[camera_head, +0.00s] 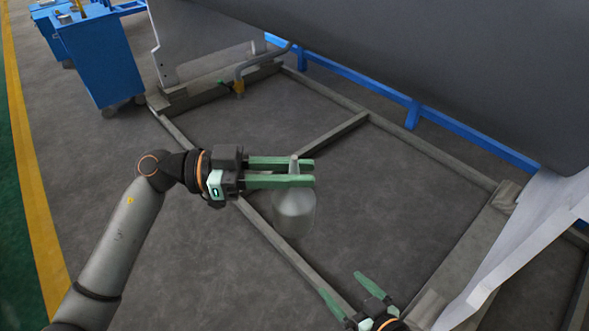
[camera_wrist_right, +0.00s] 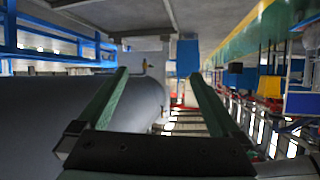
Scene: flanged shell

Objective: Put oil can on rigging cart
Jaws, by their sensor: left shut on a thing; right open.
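The oil can (camera_head: 294,212) is a grey, rounded can with a narrow neck. My left gripper (camera_head: 308,172) is shut on its neck, and the can hangs upright below the green fingers, over the floor frame. The rigging cart appears to be the blue cart (camera_head: 101,60) on wheels at the upper left, beyond and to the left of the left gripper. My right gripper (camera_head: 350,288) is open and empty at the bottom, below and to the right of the can. Its spread fingers also show in the right wrist view (camera_wrist_right: 153,85).
A large dark grey shell (camera_head: 430,70) overhangs the upper right. Grey floor beams (camera_head: 335,133) and a blue rail (camera_head: 412,113) lie beneath. A white support (camera_head: 520,235) stands at right. Another blue unit (camera_head: 50,25) stands behind the cart. Floor left of my arm is clear.

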